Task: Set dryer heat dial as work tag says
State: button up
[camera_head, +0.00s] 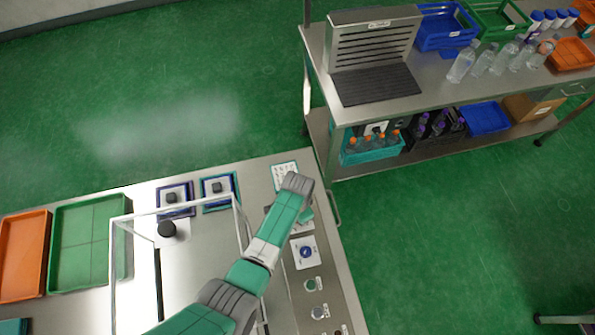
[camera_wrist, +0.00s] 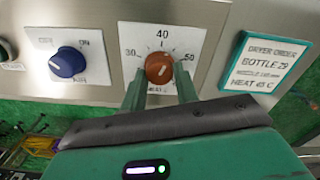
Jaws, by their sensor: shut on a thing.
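The orange-brown heat dial (camera_wrist: 158,66) sits on a white plate (camera_wrist: 190,38) marked 30, 40 and 50 in the wrist view. My gripper (camera_wrist: 160,80) is shut on the dial, one green finger at each side. A short pale pointer mark shows on the dial, but its exact reading is hard to tell. The work tag (camera_wrist: 264,66), in a teal frame to the right, reads "DRYER ORDER, BOTTLE 29", a nozzle size in small print, and "HEAT 45 C". In the head view the tag (camera_head: 285,172) lies beyond my arm, which hides the dial.
A blue air knob (camera_wrist: 68,62) marked OFF and ON is left of the dial; it also shows in the head view (camera_head: 306,252). A clear-framed guard (camera_head: 175,210) stands left of my arm. Orange (camera_head: 43,255) and green (camera_head: 60,225) trays lie far left.

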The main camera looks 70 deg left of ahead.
jog(key=shift+m, duration=1.2)
jog(key=o, duration=1)
jog(key=shift+r, duration=0.1)
notch_tip(320, 180, up, 8)
jog(key=shift+f+p, duration=0.15)
jog(key=shift+p, duration=0.6)
